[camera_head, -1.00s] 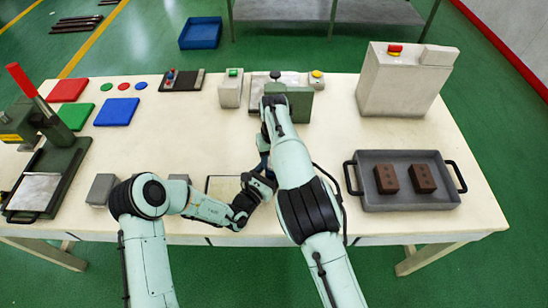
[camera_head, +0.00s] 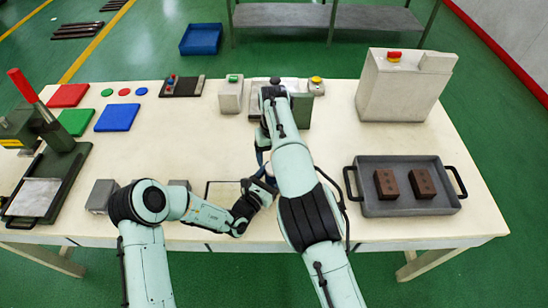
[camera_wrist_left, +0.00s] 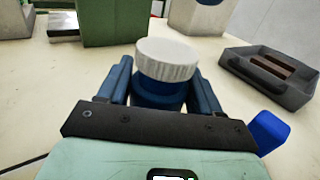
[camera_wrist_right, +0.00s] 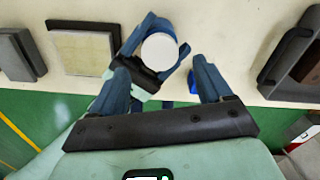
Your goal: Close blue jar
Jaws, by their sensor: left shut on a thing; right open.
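The blue jar (camera_wrist_left: 158,95) stands between the fingers of my left gripper (camera_wrist_left: 160,88), which is shut on its body. A white ribbed lid (camera_wrist_left: 167,58) sits on top of the jar and looks level; I cannot tell how tight it is. In the right wrist view the lid (camera_wrist_right: 158,50) shows from above as a plain white disc, with the left gripper around the jar below it. My right gripper (camera_wrist_right: 160,76) is open, its fingers apart and empty, close to the lid. In the head view my right arm hides most of the jar.
A grey tray (camera_head: 410,208) with two brown blocks stands at the right of the table. A framed pale plate (camera_wrist_right: 84,50) and grey blocks lie left of the jar. A press stands at the far left. A small blue object (camera_wrist_left: 268,132) shows beside the left gripper. The table's middle left is clear.

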